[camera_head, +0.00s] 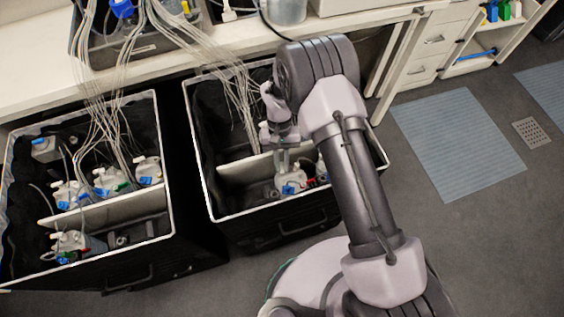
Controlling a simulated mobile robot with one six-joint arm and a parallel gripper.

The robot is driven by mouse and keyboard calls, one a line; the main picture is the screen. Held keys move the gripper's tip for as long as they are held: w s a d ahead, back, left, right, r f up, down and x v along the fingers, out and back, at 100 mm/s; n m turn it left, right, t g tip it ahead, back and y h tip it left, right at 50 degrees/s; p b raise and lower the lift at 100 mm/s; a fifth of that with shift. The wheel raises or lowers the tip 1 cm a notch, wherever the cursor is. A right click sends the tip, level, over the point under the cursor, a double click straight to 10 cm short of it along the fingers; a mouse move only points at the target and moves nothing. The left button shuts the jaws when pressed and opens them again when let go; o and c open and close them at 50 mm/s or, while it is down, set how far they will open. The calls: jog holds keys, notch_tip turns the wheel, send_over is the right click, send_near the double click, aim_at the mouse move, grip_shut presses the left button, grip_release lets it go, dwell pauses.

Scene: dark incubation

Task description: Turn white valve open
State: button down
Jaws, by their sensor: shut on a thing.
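My gripper (283,167) points down into the right-hand black bin (262,209). Its fingers are shut at the top of a white bottle (291,184) with blue and red fittings. The white valve appears to be between the fingers, but it is too small and too covered to make out its handle angle. Another white bottle (321,170) stands to the right, partly hidden by my arm.
A white divider (240,169) crosses the bin behind the bottles. Thin tubes (240,105) hang into it from the bench (40,62). The left bin (150,238) holds several similar bottles. Open floor lies to the right, with a blue-grey mat (458,143).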

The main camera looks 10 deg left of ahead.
jog(key=shift+a+n+h, duration=0.1)
jog(key=shift+n+h, duration=0.3)
jog(key=shift+n, duration=0.8)
jog(key=c, duration=1.7)
grip_release()
jog(key=shift+c, duration=0.2)
jog(key=s+p+v, duration=0.1)
jog(key=p+v, duration=0.4)
jog(key=v, duration=1.2)
jog(key=shift+a+r, duration=0.15)
jog(key=shift+r, duration=0.15)
jog(key=shift+w+t, duration=0.15)
jog(key=shift+t, duration=0.15)
